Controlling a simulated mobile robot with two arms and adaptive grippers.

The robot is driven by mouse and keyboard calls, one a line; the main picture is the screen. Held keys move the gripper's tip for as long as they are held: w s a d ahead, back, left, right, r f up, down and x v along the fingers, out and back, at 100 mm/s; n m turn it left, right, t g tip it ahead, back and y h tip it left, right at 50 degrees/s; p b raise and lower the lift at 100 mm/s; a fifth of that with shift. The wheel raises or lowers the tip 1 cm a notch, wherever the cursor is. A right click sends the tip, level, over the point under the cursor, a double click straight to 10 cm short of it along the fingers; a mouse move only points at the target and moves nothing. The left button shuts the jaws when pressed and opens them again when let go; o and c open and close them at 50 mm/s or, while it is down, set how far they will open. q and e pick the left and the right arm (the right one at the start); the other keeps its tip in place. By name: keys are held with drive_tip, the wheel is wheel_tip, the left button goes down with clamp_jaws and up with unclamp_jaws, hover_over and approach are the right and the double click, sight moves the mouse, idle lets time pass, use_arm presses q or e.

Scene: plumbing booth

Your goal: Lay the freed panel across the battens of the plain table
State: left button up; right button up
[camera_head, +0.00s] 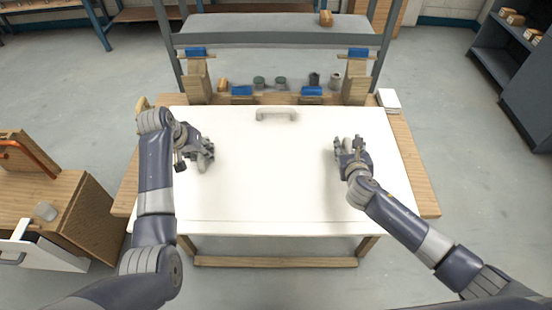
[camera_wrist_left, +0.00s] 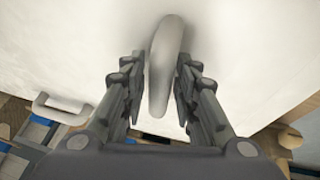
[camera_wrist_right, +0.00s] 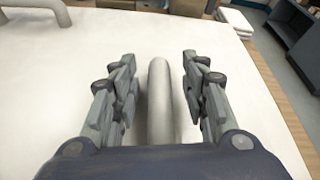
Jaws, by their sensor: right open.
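The large white panel (camera_head: 270,180) lies flat over a wooden table (camera_head: 424,190); any battens under it are hidden. A white handle (camera_head: 275,113) stands at its far edge. My left gripper (camera_head: 207,152) is over the panel's left part, its open fingers on either side of a second handle (camera_wrist_left: 166,60), with a gap visible on one side. My right gripper (camera_head: 341,150) is over the right part, open, its fingers astride a third handle (camera_wrist_right: 159,95) with gaps on both sides.
Behind the panel stand wooden blocks with blue tops (camera_head: 195,52) and several small cups (camera_head: 281,83) below a grey rail (camera_head: 270,38). A white stack (camera_head: 388,99) sits at the table's right back corner. A wooden cabinet (camera_head: 85,215) stands at left, shelves (camera_head: 515,60) at right.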

use_arm(q)
clamp_jaws()
use_arm(e)
drive_tip(key=c, duration=0.7)
clamp_jaws()
